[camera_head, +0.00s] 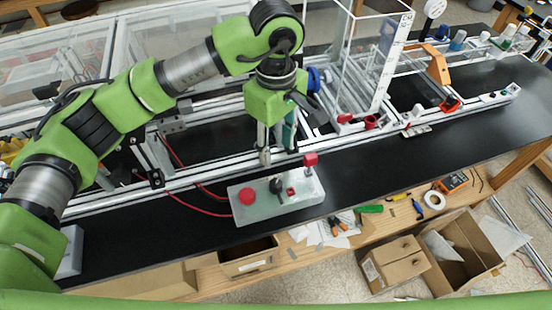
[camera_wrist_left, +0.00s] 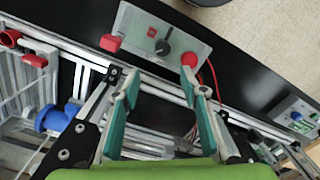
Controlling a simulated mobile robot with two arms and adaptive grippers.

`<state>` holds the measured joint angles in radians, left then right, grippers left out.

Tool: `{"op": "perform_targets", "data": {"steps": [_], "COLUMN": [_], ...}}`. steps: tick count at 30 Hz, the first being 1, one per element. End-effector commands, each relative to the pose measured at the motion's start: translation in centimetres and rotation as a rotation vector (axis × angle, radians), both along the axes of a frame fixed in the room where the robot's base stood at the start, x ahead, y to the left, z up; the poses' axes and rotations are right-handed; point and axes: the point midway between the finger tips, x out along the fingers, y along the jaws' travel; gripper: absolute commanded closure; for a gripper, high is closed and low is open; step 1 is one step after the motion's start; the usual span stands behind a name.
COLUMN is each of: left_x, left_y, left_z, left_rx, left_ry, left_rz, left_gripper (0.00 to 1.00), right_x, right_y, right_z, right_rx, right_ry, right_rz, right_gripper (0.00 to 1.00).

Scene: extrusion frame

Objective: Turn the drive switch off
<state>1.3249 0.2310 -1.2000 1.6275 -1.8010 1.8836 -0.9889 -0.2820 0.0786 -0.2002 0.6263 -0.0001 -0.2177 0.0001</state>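A pale grey control box (camera_head: 262,209) sits on the black bench top near its front edge. It carries a round red button (camera_head: 246,196), a black rotary knob (camera_head: 276,185), a small red switch (camera_head: 291,192) and a raised red block (camera_head: 310,160). I cannot read which one is the drive switch. The wrist view shows the box too, with the black knob (camera_wrist_left: 162,47), small red switch (camera_wrist_left: 152,32), red button (camera_wrist_left: 189,60) and red block (camera_wrist_left: 110,43). My left gripper (camera_head: 278,154) is open and empty, fingers pointing down just behind and above the box, apart from it. My right gripper is not in view.
Aluminium extrusion rails (camera_head: 200,180) run along the bench behind the box, with a clear-walled enclosure (camera_head: 350,60) further back. Red cables (camera_head: 195,203) lead to the box's left side. The black bench top (camera_head: 400,145) is clear to the right. Cardboard boxes (camera_head: 395,262) stand below.

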Motion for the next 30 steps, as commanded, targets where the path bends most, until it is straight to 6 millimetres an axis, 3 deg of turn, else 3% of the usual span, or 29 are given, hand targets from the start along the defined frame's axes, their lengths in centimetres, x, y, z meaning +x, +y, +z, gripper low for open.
{"op": "perform_targets", "data": {"steps": [3, 5, 12, 15, 19, 25, 30], "left_x": [0.0, 0.0, -0.2, -0.2, -0.2, -0.1, -0.1], "left_y": [0.2, 0.2, 0.2, 0.2, 0.2, 0.1, 0.1], "left_z": [-0.3, -0.8, -4.9, -7.2, -9.8, -12.6, -13.7], "left_rx": [0.009, 0.01, 0.009, 0.008, 0.007, 0.006, 0.006], "left_ry": [-0.001, 0.001, 0.005, 0.005, 0.005, 0.002, -0.001], "left_rz": [0.0, 0.0, 0.002, 0.002, 0.001, 0.001, 0.0], "left_gripper": [0.61, 0.61, 0.61, 0.61, 0.61, 0.61, 0.61], "right_x": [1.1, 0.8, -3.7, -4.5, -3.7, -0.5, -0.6], "right_y": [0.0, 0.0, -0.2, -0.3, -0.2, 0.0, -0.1], "right_z": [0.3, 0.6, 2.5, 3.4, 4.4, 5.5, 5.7], "right_rx": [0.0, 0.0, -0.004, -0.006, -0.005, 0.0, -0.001], "right_ry": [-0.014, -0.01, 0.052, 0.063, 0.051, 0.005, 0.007], "right_rz": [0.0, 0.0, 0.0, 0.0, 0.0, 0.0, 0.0], "right_gripper": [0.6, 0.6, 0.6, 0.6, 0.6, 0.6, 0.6]}}
